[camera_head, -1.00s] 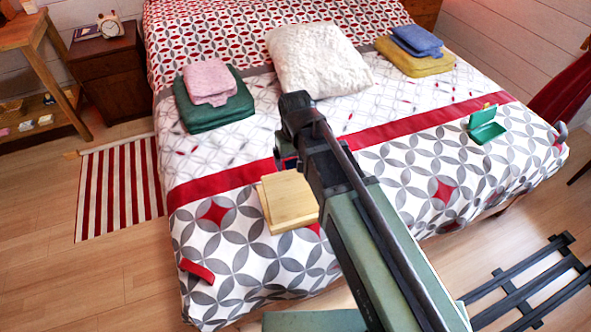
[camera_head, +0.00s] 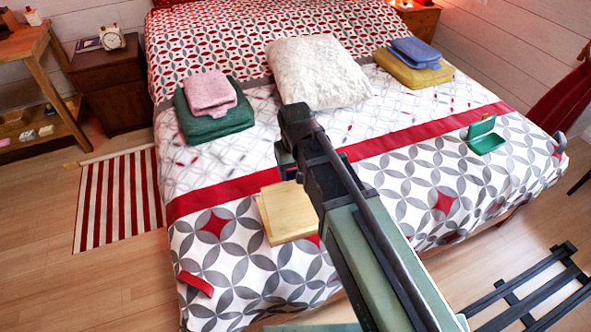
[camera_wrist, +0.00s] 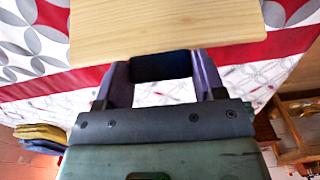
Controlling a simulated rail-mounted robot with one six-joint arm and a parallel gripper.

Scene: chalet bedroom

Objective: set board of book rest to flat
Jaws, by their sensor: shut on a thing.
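The book rest's pale wooden board (camera_head: 290,211) lies low over its base on the near left part of the bed. It looks nearly flat, and a strip of the base (camera_head: 262,217) shows along its left side. The board also fills the top middle of the wrist view (camera_wrist: 165,28). My gripper (camera_head: 288,168) is at the board's far edge, partly hidden by my arm.
A pink cloth (camera_head: 210,92) on a green one, a white pillow (camera_head: 315,72) and blue and yellow folded cloths (camera_head: 415,62) lie farther up the bed. An open green box (camera_head: 486,142) is at right. The bedspread around the book rest is mostly clear.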

